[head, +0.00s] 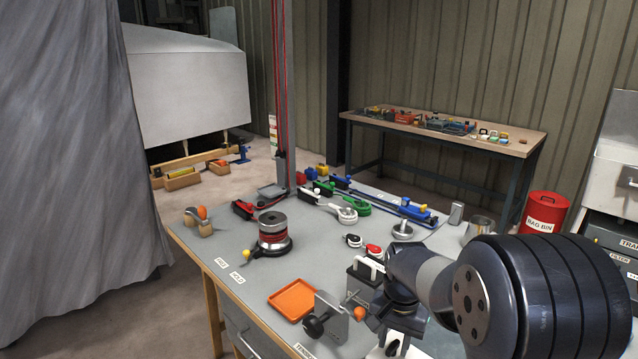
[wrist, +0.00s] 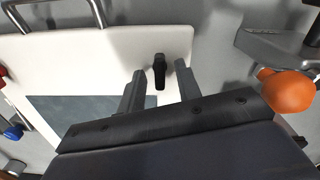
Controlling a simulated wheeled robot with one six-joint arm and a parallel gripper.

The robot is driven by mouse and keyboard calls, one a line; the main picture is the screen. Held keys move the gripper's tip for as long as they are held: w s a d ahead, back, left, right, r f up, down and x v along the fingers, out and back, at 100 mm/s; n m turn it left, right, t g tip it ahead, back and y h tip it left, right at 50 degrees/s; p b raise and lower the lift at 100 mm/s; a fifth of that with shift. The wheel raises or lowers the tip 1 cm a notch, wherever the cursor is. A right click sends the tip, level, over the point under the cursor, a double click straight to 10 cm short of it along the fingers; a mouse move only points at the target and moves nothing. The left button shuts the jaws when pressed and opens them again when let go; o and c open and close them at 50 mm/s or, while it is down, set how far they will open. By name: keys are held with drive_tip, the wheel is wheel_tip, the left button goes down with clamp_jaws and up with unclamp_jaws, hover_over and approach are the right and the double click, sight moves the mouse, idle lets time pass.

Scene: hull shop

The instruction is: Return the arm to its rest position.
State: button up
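My arm (head: 430,280) reaches in from the right over the near right part of the grey workbench (head: 215,240). In the wrist view, my gripper (wrist: 159,70) has its two fingers apart, with a gap on each side of a small black upright part (wrist: 158,73). That part stands on a white plate (wrist: 85,55) with a dark grey panel. I see nothing held. In the head view, the fingers are mostly hidden by my wrist, low over the bench.
An orange ball knob (wrist: 288,92) on a metal bracket is close to the right of my gripper. An orange tray (head: 293,300), a winch (head: 273,236) and several pulleys stand on the bench. A red bin (head: 545,213) and a back table (head: 440,130) are beyond. A grey curtain hangs left.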

drive_tip(key=n+b, duration=0.2)
drive_tip(key=n, duration=0.4)
drive_tip(key=shift+n+b, duration=0.35)
drive_tip(key=shift+n, duration=0.35)
drive_tip(key=shift+r, duration=0.15)
